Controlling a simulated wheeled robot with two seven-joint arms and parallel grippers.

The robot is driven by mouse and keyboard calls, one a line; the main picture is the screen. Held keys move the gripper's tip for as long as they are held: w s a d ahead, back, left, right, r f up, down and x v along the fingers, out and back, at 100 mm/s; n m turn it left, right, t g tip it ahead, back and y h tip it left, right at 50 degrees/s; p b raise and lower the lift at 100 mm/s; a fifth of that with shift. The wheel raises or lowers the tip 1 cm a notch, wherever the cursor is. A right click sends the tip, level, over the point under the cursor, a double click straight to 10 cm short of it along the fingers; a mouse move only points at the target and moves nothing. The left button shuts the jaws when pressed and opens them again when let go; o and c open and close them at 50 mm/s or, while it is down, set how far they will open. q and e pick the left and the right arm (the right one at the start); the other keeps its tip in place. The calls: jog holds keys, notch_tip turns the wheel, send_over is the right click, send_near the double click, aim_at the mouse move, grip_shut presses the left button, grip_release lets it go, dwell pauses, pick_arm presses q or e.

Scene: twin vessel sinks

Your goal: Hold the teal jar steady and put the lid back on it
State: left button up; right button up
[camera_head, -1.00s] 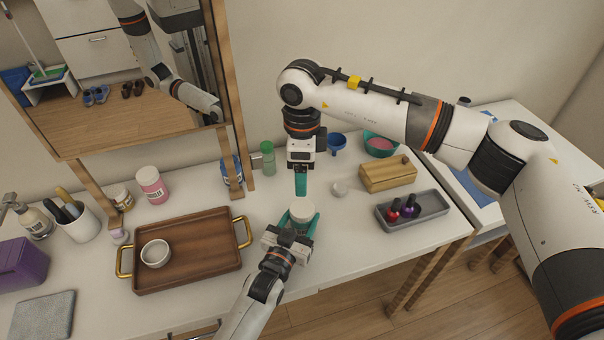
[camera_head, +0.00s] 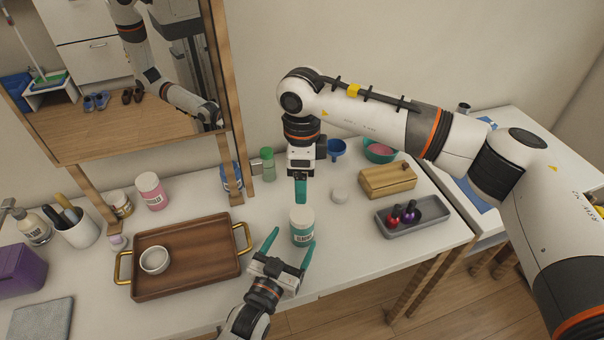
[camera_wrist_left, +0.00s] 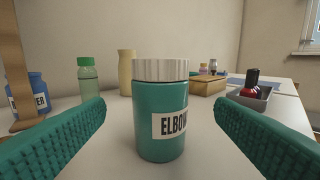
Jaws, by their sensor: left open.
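The teal jar (camera_head: 301,237) stands upright on the white counter, right of the brown tray. A white ribbed lid (camera_wrist_left: 160,69) sits on top of it and looks level in the left wrist view; the lid (camera_head: 302,213) also shows in the head view. My left gripper (camera_head: 294,238) is open, with one teal finger on each side of the jar's near side and gaps between fingers and jar.
The brown tray (camera_head: 187,280) with a small white bowl (camera_head: 154,260) lies left. A green bottle (camera_head: 268,164) is behind. Counter front edge is near.

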pick_arm(q)
jog(key=v, duration=0.6)
dwell(0.4)
